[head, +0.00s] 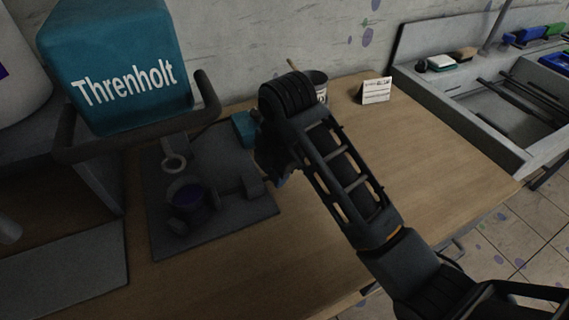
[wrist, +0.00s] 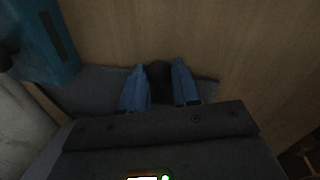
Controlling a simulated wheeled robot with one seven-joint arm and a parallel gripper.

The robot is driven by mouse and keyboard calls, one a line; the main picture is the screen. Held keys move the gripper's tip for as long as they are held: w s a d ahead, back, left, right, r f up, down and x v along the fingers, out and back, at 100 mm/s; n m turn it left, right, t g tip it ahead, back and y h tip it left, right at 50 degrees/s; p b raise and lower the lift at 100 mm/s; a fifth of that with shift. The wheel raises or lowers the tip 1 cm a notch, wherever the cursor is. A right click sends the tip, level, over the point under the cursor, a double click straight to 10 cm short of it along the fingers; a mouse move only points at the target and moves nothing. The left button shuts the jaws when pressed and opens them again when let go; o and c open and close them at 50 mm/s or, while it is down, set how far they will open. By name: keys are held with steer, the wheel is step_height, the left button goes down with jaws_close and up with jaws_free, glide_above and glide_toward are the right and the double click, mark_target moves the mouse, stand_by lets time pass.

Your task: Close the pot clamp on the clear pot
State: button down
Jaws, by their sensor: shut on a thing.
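The clear pot (head: 190,193), with dark purple contents, sits in a dark fixture on a grey base plate (head: 160,237) at the left of the table. The pot clamp (head: 250,183) shows as dark grey parts to the right of the pot. My gripper (head: 277,178) is at the plate's right edge, partly hidden by my arm. In the wrist view, my gripper's blue fingers (wrist: 159,88) are shut on a dark block (wrist: 158,76), which looks like the clamp's handle. The pot is not visible in the wrist view, and how far the clamp is swung is unclear.
A teal block (head: 245,126) stands behind the plate. A teal Threnholt container (head: 115,65) sits in a dark frame at the upper left. A white cup (head: 320,86) and small sign (head: 376,91) stand at the back. A grey tray (head: 500,110) is right; the table's right part is clear.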

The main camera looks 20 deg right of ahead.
steer(key=c, duration=0.8)
jaws_free()
steer(key=r, duration=0.2)
steer(key=r+p, duration=0.1)
steer(key=r, duration=0.1)
steer(key=s+r+p, duration=0.1)
steer(key=r, duration=0.1)
steer(key=shift+d, duration=0.15)
steer(key=shift+s+r+p, duration=0.25)
steer(key=shift+r+p, duration=0.6)
steer(key=shift+p, duration=0.2)
